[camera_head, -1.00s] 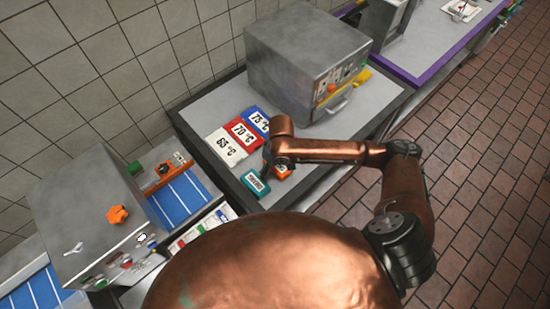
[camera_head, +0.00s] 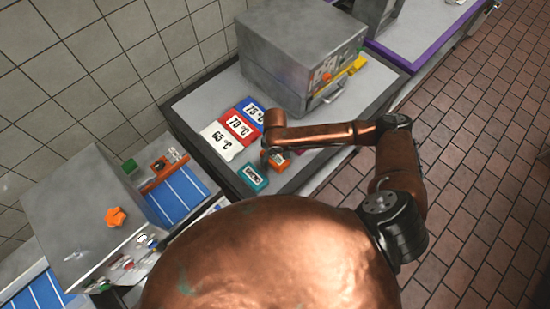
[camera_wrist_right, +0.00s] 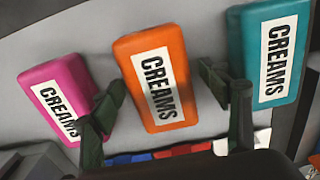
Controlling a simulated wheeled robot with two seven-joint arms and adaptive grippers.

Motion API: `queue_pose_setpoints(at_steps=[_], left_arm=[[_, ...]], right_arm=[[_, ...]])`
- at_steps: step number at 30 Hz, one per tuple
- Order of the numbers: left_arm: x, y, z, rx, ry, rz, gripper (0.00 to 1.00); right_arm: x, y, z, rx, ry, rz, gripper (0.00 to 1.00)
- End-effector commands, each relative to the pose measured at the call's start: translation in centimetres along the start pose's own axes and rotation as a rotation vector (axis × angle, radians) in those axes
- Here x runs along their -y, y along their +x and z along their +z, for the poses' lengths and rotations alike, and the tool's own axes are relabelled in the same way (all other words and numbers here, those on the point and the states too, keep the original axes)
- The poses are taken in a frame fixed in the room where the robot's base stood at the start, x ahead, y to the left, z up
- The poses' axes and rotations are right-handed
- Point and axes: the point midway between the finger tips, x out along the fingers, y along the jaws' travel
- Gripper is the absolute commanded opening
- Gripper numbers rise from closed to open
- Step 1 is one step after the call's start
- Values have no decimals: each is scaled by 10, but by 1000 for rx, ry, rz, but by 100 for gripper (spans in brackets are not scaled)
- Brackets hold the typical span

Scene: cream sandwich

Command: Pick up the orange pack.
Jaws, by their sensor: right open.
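The orange pack (camera_wrist_right: 155,78), labelled CREAMS, lies on the grey table top. In the head view the orange pack (camera_head: 281,161) shows partly behind my right wrist. My right gripper (camera_wrist_right: 165,102) is open, with one dark finger on each side of the lower end of the orange pack in the wrist view. Gaps show between the fingers and the pack; I cannot tell the height above it. In the head view my right gripper (camera_head: 268,157) is over the packs, its fingers mostly hidden. My left gripper is not in view.
A teal pack (camera_wrist_right: 277,48) lies right of the orange one and a pink pack (camera_wrist_right: 58,95) left, near the left finger. White, red and blue temperature cards (camera_head: 222,141) lie behind the packs. A grey metal box machine (camera_head: 290,55) stands at the back of the table.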

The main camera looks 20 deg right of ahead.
Motion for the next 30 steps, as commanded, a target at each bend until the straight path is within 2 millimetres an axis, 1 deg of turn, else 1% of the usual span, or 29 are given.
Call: queue_pose_setpoints(at_steps=[1, 5, 17, 24, 25, 30], left_arm=[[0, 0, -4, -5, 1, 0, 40], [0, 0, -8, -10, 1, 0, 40], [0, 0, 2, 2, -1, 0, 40], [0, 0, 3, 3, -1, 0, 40], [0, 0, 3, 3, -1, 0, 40], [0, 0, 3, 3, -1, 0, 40]], right_arm=[[0, 0, -1, -1, -1, 0, 70], [1, 0, -1, -1, -2, 0, 69], [1, 0, -1, -1, -2, -1, 41], [1, -1, -1, -1, -2, 0, 25], [1, -1, -1, -1, -2, -1, 23], [1, -1, -1, -1, -2, 0, 23]])
